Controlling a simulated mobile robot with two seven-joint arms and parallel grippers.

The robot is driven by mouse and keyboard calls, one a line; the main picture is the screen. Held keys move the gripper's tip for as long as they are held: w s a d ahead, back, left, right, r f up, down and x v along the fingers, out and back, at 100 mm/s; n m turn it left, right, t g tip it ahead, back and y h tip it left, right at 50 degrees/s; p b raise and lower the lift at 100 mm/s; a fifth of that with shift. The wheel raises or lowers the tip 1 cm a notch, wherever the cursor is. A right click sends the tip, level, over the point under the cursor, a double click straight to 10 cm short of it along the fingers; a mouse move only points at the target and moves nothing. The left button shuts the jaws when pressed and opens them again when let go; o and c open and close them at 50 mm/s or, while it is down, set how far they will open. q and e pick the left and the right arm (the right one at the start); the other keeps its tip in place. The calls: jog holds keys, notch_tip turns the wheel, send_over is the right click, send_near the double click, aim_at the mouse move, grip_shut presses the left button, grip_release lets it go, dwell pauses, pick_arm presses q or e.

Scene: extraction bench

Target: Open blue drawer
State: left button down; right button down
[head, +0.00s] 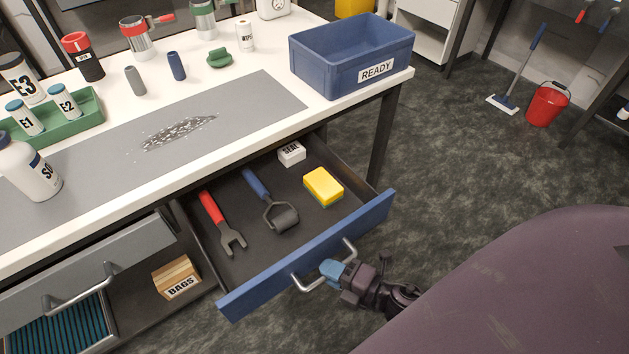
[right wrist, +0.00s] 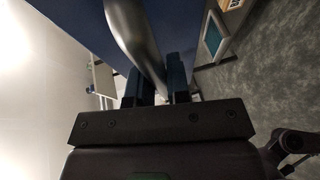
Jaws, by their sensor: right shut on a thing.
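The blue drawer (head: 234,298) is pulled well out from under the white bench. Inside it lie a red-handled fork tool (head: 222,222), a blue-handled roller (head: 270,201), a yellow sponge (head: 323,186) and a small white box marked SEAL (head: 291,153). My right gripper (head: 336,270) is shut on the drawer's metal bar handle (head: 307,285). In the right wrist view the handle (right wrist: 132,35) passes between the fingers (right wrist: 160,85), with the blue front behind it. My left gripper is not in view.
A blue READY bin (head: 330,78) stands on the right end of the bench (head: 285,80). A grey drawer (head: 90,275) and a BAGS box (head: 177,277) are at lower left. A red bucket (head: 546,106) stands on the floor at upper right. The floor right of the drawer is clear.

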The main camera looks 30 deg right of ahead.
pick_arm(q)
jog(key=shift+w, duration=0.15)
pick_arm(e)
jog(key=shift+s, duration=1.45)
jog(key=c, duration=1.1)
grip_release()
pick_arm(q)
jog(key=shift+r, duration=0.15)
pick_arm(e)
jog(key=shift+d, duration=0.15)
